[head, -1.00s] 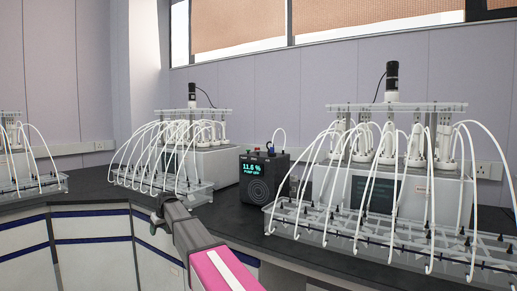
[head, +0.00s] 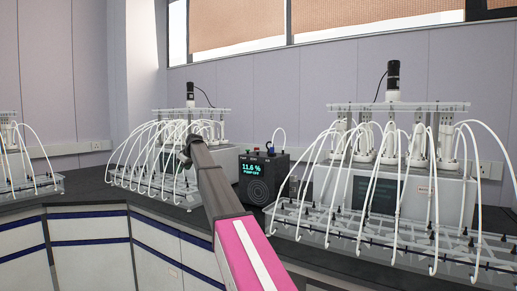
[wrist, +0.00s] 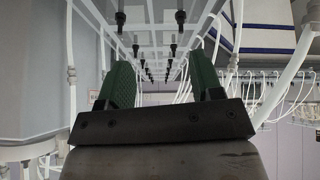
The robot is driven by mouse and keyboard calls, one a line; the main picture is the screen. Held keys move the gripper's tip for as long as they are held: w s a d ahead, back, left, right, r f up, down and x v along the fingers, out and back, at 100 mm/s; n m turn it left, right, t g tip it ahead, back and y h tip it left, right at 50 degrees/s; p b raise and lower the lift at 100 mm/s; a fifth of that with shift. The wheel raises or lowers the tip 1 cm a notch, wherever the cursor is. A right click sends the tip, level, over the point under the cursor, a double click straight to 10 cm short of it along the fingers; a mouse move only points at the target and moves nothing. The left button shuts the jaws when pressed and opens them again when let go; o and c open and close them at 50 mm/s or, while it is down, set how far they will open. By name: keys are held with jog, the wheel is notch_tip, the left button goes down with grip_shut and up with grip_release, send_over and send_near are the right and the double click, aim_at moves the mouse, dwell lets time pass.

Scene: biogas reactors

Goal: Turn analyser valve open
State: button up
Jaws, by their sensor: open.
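The analyser is a black box (head: 263,180) with a lit display reading 11.6 % and PUMP OFF, right of centre in the head view. Small red, green and blue parts sit on its top, with a thin white tube looping up; a small blue part (head: 270,148) may be the valve, but its setting is too small to read. My gripper (head: 184,153) is left of the analyser, in front of the middle reactor rack. In the wrist view its two green fingers (wrist: 165,84) stand apart with nothing between them. I cannot make out the analyser in the wrist view.
The middle reactor rack (head: 152,188) with arching white tubes stands behind my gripper. A larger rack (head: 385,240) stands right of the analyser, and another (head: 32,186) at far left. The dark bench top (head: 90,195) is bare between the left racks.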

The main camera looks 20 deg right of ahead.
jog(key=s+d+r+m+g, duration=0.15)
jog(key=d+r, duration=0.55)
jog(key=d, duration=0.7)
jog(key=s+d+r+h, duration=0.1)
jog(key=s+d+r, duration=0.35)
jog(key=d, duration=1.05)
jog(key=s+d+r+m, duration=0.1)
jog(key=d+r, duration=0.7)
jog(key=d, duration=0.6)
jog(key=shift+n, duration=0.25)
jog(key=x, duration=1)
jog(key=shift+s+f, duration=0.15)
jog(key=shift+f, duration=0.1)
jog(key=c, duration=0.9)
